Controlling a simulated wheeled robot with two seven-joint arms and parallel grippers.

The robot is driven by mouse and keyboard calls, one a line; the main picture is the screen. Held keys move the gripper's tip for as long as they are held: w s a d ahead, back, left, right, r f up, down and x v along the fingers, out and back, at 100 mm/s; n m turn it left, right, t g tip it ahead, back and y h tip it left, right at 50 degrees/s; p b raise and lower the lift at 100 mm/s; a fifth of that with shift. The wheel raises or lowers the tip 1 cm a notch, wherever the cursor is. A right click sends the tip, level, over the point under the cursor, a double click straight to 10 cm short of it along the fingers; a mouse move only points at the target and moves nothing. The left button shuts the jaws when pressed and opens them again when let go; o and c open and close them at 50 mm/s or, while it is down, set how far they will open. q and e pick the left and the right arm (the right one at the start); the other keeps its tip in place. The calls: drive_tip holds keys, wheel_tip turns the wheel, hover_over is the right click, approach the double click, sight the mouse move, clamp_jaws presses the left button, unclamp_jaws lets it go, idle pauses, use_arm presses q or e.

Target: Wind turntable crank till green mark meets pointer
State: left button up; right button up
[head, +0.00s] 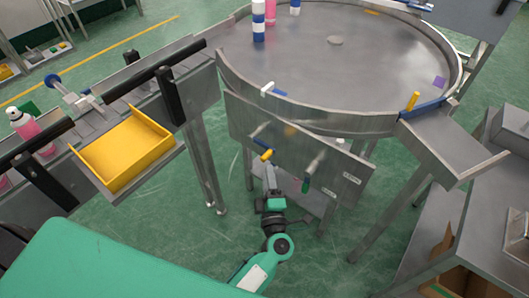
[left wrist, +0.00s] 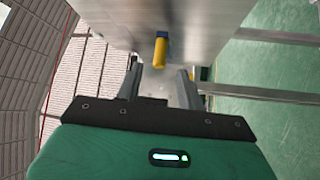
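The round grey turntable (head: 350,60) stands at the upper right, with a purple mark (head: 439,81) and an orange mark (head: 372,13) near its rim. I see no green mark on it. A yellow peg (head: 412,100) stands at the rim's right front; I cannot tell whether it is the pointer. On the front panel (head: 240,120) below is a crank with a yellow handle (head: 266,155), also in the left wrist view (left wrist: 160,52). My left gripper (head: 270,172) is just below this handle. Its fingers (left wrist: 161,82) are apart, with the handle ahead of them. My right gripper is out of view.
A yellow tray (head: 122,150) is at the left, and a metal chute (head: 450,150) at the right. Green floor (head: 170,245) is open below.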

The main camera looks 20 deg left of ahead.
sight(265, 154)
use_arm(q)
drive_tip(key=p+x, duration=0.1)
drive_tip(key=x, duration=0.6)
drive_tip(key=shift+w+a, duration=0.1)
drive_tip(key=shift+w, duration=0.1)
drive_tip(key=shift+c, duration=0.4)
clamp_jaws()
